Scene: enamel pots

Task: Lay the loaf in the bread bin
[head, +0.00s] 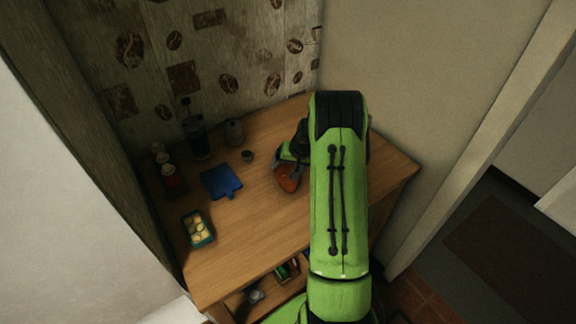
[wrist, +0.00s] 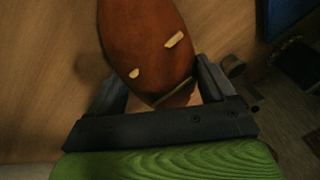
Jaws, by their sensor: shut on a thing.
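The loaf (head: 289,180) is a brown, rounded piece over the wooden table, just left of my green arm in the head view. In the wrist view the loaf (wrist: 145,40) shows pale slashes on top and runs out of the upper edge. My gripper (wrist: 160,85) has one finger on each side of the near end of the loaf and is shut on it. In the head view my gripper (head: 288,160) is partly hidden by my arm. I cannot tell how high the loaf is above the table. I cannot make out a bread bin; my arm covers the table's right part.
The table's front middle is clear. Walls stand behind.

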